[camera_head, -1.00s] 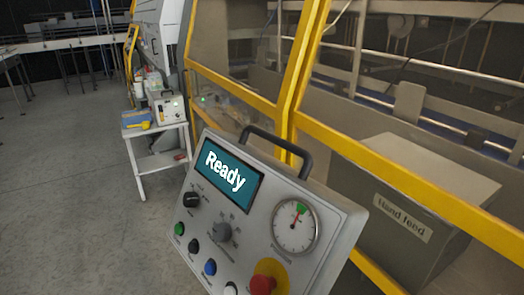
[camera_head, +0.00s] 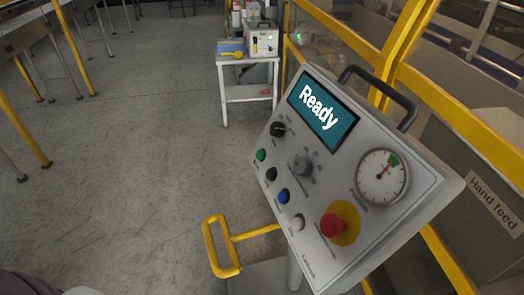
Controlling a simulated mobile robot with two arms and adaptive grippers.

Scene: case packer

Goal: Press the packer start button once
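The packer control panel (camera_head: 335,85) stands tilted at the middle right of the head view. Its screen (camera_head: 322,112) reads "Ready". A column of small buttons runs down its left side: a green button (camera_head: 261,155), a black button (camera_head: 271,174), a blue button (camera_head: 283,196) and a white button (camera_head: 298,222). Their labels are too small to read, so I cannot tell by text which is the start button. A red mushroom button (camera_head: 333,226) on a yellow disc sits lower right. Neither gripper is in view.
Two dark knobs, one a selector knob (camera_head: 278,129), and a pressure gauge (camera_head: 382,177) are on the panel. A yellow tubular handle (camera_head: 222,248) stands below it. Yellow machine guarding (camera_head: 450,105) runs behind. A white side table (camera_head: 248,92) stands farther back.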

